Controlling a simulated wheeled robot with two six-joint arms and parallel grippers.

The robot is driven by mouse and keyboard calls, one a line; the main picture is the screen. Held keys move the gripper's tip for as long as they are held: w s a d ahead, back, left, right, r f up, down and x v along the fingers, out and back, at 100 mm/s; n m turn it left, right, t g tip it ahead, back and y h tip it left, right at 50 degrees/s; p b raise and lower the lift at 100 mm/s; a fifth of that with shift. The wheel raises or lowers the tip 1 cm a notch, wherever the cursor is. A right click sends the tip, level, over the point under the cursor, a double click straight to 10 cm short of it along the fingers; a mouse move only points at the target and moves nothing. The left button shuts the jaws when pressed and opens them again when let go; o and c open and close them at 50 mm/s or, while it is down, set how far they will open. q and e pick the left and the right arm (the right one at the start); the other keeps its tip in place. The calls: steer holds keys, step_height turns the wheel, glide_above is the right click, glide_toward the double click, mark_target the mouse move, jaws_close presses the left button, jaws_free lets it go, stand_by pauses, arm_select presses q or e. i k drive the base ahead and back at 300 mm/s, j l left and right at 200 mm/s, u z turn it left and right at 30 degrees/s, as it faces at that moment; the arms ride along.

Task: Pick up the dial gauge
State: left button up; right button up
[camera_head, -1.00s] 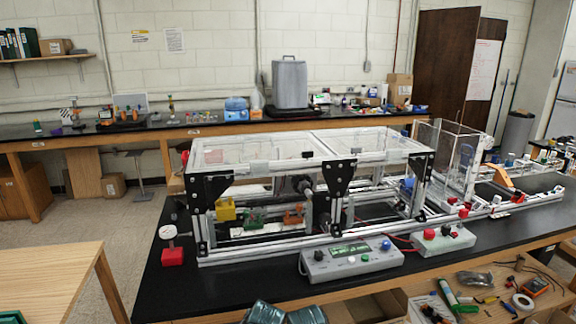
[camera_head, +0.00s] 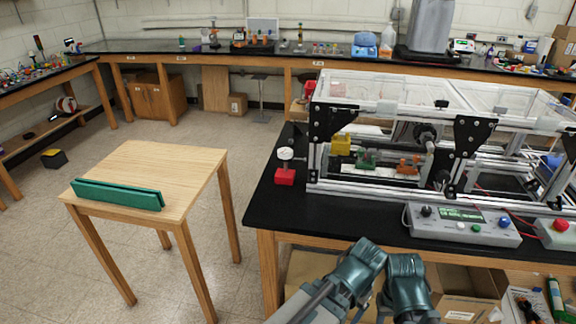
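The dial gauge (camera_head: 286,155) has a round white face and stands with a red block base (camera_head: 285,177) on the left end of the black bench top, beside the extrusion frame. My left gripper (camera_head: 370,250) and my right gripper (camera_head: 404,268) are close together at the bottom centre, in front of the bench edge. Both are below and to the right of the gauge and apart from it. Their fingertips are too unclear to tell open from shut.
The aluminium extrusion frame (camera_head: 385,192) with black brackets stands right of the gauge. A grey control box (camera_head: 462,224) sits at its front. A small wooden table (camera_head: 165,165) with a green holder (camera_head: 118,194) is at left. Open floor lies between table and bench.

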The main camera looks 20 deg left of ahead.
mark_target(283, 176)
steer(key=j+z, duration=0.1)
steer(key=z, duration=0.35)
steer(key=j+z, duration=0.2)
steer(key=j, duration=0.15)
steer(key=k+j+z, duration=0.2)
steer(key=j, duration=0.15)
steer(key=k+j+z, duration=0.2)
steer(key=k+j, duration=0.1)
steer(key=j, duration=0.25)
steer(key=k+j, duration=0.1)
steer(key=j, duration=0.2)
steer(key=k+j, duration=0.1)
steer(key=j, duration=0.25)
steer(key=k+j+z, duration=0.1)
steer(key=j, duration=0.2)
